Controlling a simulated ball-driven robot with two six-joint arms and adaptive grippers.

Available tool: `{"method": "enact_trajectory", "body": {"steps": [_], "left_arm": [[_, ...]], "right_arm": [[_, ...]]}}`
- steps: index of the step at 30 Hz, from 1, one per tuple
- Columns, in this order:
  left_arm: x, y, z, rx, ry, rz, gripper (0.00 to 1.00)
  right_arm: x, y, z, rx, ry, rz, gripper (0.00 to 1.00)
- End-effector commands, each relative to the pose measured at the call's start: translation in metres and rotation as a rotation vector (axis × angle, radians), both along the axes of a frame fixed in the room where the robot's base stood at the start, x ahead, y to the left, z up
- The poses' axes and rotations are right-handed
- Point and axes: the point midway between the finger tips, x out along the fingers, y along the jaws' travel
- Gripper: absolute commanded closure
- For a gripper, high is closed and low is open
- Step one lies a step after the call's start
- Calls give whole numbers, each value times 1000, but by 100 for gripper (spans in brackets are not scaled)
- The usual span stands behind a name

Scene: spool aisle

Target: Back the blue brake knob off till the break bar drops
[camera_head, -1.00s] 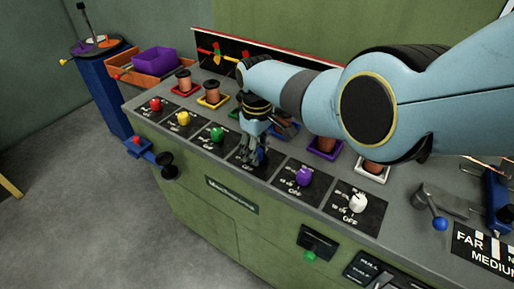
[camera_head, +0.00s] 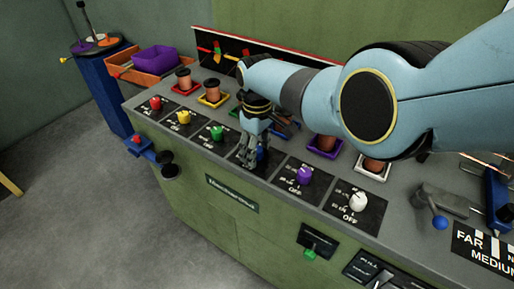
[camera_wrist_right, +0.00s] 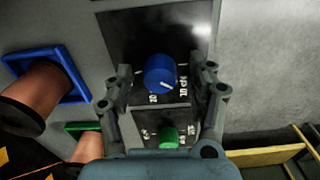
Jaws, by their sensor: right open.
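The blue brake knob (camera_wrist_right: 160,73) stands on a dark dial plate in the right wrist view, with a white pointer line towards its lower right. In the head view only a sliver of the blue knob (camera_head: 262,154) shows beside my fingers. My right gripper (camera_head: 248,160) hangs over that plate, fingers down. In the wrist view its open fingers (camera_wrist_right: 168,85) are on either side of the knob, with a visible gap on both sides. I cannot make out which part is the break bar. My left gripper is not in view.
Red, yellow and green knobs (camera_head: 217,132) line the console to the left; purple (camera_head: 304,175) and white (camera_head: 358,201) knobs are to the right. Copper spools in coloured trays stand behind them. A blue-balled lever (camera_head: 439,222) is at the right.

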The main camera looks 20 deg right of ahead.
Motion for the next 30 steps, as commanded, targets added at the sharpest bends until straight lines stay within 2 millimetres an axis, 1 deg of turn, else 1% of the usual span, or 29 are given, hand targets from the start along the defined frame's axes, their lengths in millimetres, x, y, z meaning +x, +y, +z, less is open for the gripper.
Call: {"method": "enact_trajectory", "body": {"steps": [5,8,12,18,21,25,30], "left_arm": [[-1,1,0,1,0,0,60],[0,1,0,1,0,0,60],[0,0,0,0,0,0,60],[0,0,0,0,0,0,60],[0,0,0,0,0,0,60],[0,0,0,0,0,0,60],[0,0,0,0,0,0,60]], "right_arm": [[1,0,3,0,-1,0,43],[1,0,10,0,-2,0,43],[0,1,30,1,-4,-1,43],[1,1,76,1,-5,0,43],[1,0,95,1,-3,0,43],[1,0,112,0,-1,0,43],[0,0,120,0,0,0,43]]}}
